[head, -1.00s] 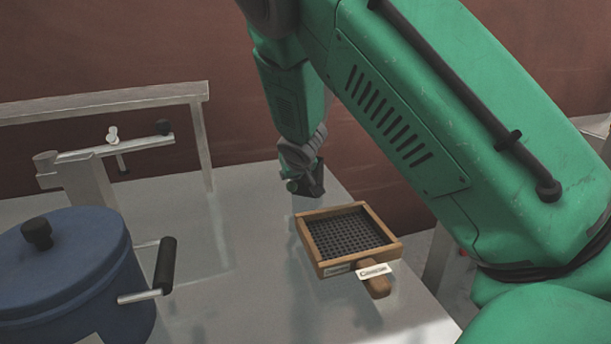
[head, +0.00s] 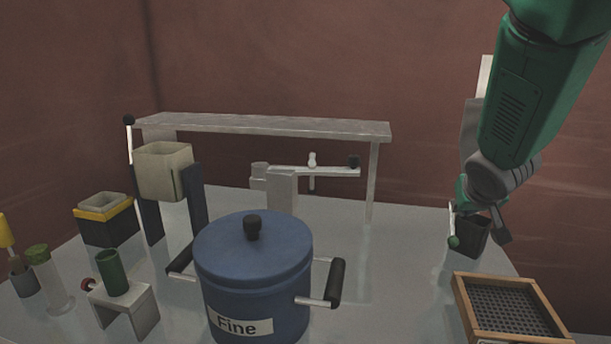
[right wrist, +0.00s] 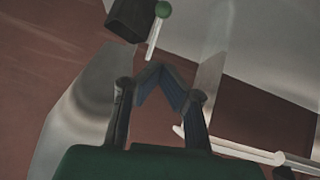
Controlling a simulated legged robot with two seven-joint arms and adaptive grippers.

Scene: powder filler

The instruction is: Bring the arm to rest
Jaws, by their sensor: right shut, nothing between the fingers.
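My right arm comes down from the upper right in the head view. Its gripper (head: 502,228) hangs at the right side, by a small dark cup (head: 472,238) with a green-knobbed lever (head: 453,241). In the right wrist view the two fingers (right wrist: 163,70) meet at their tips, with nothing between them. The cup (right wrist: 128,18) and green knob (right wrist: 163,9) show beyond the fingertips, apart from them. My left gripper is not in view.
A wooden-framed sieve (head: 510,308) lies at lower right. A blue pot (head: 252,270) labelled "Fine" stands front centre. A metal rack (head: 265,125) and lever stand (head: 280,190) are behind it. Small containers, including a beige hopper (head: 163,172), stand at left. Table between pot and cup is clear.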

